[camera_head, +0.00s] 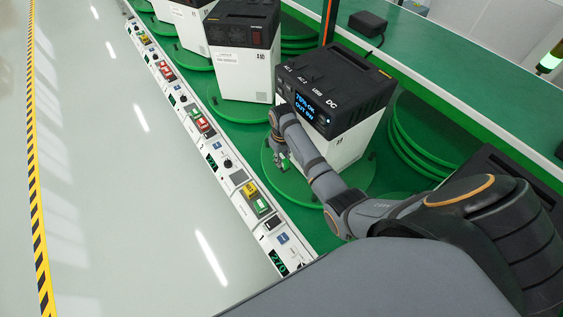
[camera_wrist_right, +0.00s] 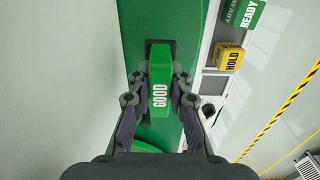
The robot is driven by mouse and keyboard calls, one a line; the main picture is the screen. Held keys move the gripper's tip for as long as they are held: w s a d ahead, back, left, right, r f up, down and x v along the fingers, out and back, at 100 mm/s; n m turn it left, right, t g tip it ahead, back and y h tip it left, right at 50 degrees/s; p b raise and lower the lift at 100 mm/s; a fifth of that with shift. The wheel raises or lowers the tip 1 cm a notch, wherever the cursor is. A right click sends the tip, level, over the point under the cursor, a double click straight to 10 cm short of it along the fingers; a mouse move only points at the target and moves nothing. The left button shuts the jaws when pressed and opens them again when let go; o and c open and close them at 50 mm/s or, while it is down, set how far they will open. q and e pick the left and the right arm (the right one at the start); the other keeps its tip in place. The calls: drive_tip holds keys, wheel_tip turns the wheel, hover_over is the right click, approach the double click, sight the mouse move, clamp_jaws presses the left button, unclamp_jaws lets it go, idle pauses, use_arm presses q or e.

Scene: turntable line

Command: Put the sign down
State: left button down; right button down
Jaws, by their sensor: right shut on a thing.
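My right gripper (camera_wrist_right: 161,96) is shut on a green sign (camera_wrist_right: 160,72) with the white word GOOD. A dark rectangular piece shows behind the sign; I cannot tell whether it is part of the sign. In the head view the right gripper (camera_head: 280,154) is low beside the white body of the nearest black-topped unit (camera_head: 335,90), over the green round turntable (camera_head: 290,185). The sign is mostly hidden there. I cannot tell whether it touches the surface below. My left gripper is not in view.
A white control rail (camera_head: 222,160) with buttons and displays runs along the left. A yellow HOLD sign (camera_wrist_right: 231,58) and a green READY sign (camera_wrist_right: 243,12) are on it. More units (camera_head: 243,50) stand behind. A green shelf (camera_head: 440,60) is at right.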

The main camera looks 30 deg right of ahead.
drive_tip(key=shift+w+f, duration=0.4)
drive_tip(key=shift+f, duration=0.15)
wheel_tip(320, 180, down, 3)
drive_tip(key=shift+r, duration=0.15)
drive_tip(key=shift+w+f, duration=0.1)
drive_tip(key=shift+f, duration=0.3)
drive_tip(key=c, duration=1.3)
unclamp_jaws()
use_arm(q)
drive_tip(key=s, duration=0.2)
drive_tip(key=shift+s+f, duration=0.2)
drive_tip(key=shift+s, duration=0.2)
use_arm(e)
drive_tip(key=shift+o, duration=0.2)
